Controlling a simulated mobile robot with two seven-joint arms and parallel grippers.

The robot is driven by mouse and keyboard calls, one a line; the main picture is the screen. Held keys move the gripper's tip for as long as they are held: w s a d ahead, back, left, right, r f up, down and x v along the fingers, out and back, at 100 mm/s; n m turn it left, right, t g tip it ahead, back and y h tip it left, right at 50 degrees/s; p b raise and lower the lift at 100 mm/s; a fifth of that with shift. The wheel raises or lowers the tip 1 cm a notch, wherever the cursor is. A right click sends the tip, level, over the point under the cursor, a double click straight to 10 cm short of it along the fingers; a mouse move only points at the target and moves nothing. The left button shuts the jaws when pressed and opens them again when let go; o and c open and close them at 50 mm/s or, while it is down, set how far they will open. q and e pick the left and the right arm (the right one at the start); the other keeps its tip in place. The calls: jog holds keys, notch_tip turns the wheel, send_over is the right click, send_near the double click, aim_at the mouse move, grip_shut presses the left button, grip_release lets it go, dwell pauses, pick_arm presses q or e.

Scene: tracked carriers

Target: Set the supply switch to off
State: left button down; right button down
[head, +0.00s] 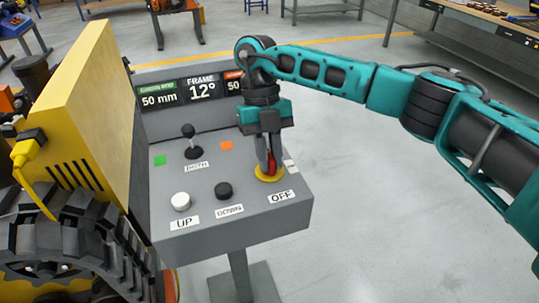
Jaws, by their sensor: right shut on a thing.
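The supply switch (269,176) is a red handle on a yellow round base at the right of the grey control panel (235,230). A label reading OFF (282,196) lies in front of it. My right gripper (268,168) points down over the switch and is shut on the red handle. The fingers partly hide the handle, so I cannot tell its exact angle. My left gripper is not in view.
The panel also has a black lever (190,140), a white UP button (181,201) and a black DOWN button (223,190). A display reads FRAME 12° (202,87). A yellow-sided tracked carrier (75,120) stands close on the left. The floor to the right is clear.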

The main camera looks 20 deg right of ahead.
dwell(0.5)
jog(key=c, duration=1.2)
grip_release()
jog(key=shift+o, duration=0.2)
jog(key=shift+r, duration=0.1)
jog(key=p+v, duration=0.1)
jog(key=v, duration=1.1)
jog(key=shift+w+r, duration=0.15)
jog(key=shift+r, duration=0.25)
jog(key=shift+a, duration=0.1)
